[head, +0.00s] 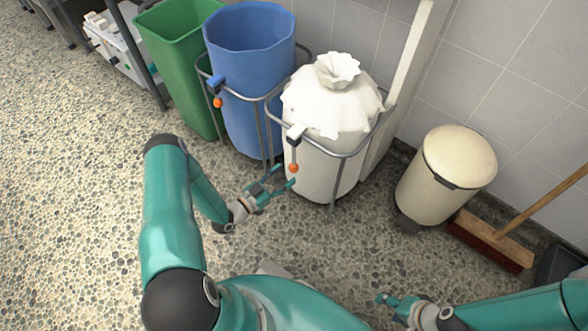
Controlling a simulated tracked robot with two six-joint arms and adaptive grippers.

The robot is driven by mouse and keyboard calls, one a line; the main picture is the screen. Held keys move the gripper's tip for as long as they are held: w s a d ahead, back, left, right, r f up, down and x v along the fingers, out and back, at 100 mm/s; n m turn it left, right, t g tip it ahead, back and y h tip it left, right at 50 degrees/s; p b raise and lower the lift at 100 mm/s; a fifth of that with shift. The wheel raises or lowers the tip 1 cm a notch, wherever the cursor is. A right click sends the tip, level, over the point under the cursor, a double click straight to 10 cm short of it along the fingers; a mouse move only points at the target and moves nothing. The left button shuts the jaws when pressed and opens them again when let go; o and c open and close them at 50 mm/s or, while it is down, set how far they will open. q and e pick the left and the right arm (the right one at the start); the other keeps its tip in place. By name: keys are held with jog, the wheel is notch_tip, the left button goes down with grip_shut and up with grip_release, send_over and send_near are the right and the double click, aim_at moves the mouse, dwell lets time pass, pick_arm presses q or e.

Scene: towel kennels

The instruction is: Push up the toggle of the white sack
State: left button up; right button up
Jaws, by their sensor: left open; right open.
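The white sack (318,106) hangs in a metal ring stand on the right of the stand row, its top gathered into a ruffled neck (337,69). On the front of its ring is a white clamp (297,132) with a toggle that hangs down and ends in an orange knob (293,168). My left gripper (284,181) is open, just below and left of the knob; whether they touch I cannot tell. My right gripper (384,299) is open and empty over the floor at the lower right, well away from the sack.
A blue sack (250,55) in its own ring stand, with a blue clamp (216,84) and orange knob, stands left. A green bin (180,55) is beyond it. A cream pedal bin (445,180) and broom (490,242) stand right. The pebbled floor at left is clear.

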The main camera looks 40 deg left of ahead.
aim_at(294, 168)
pick_arm(q)
jog(key=x, duration=0.5)
jog(key=shift+b, duration=0.35)
grip_shut()
